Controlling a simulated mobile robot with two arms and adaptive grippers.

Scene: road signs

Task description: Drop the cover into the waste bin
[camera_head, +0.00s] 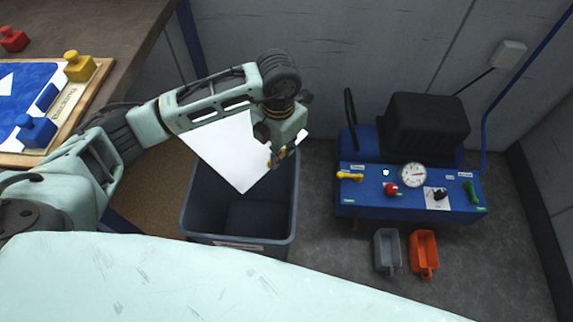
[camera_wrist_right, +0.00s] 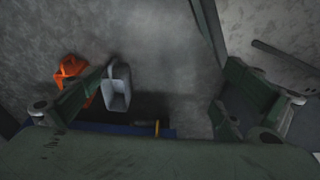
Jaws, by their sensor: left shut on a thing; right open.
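The cover (camera_head: 231,152) is a flat white sheet in the head view, tilted with a corner pointing down. My left gripper (camera_head: 277,158) is shut on its right edge. The cover hangs over the opening of the dark grey waste bin (camera_head: 293,200), which stands on the floor, and hides part of its far rim. My arm crosses in front of the cover's upper part. My right gripper (camera_wrist_right: 150,112) is open in the right wrist view, with nothing between its fingers; it does not show in the head view.
A blue machine (camera_head: 410,196) with a gauge and knobs stands right of the bin. A grey scoop (camera_head: 387,250) and an orange scoop (camera_head: 424,252) are in front of it. At left, a brown table (camera_head: 110,30) carries a blue-and-white board (camera_head: 75,98) with several coloured knobbed pieces.

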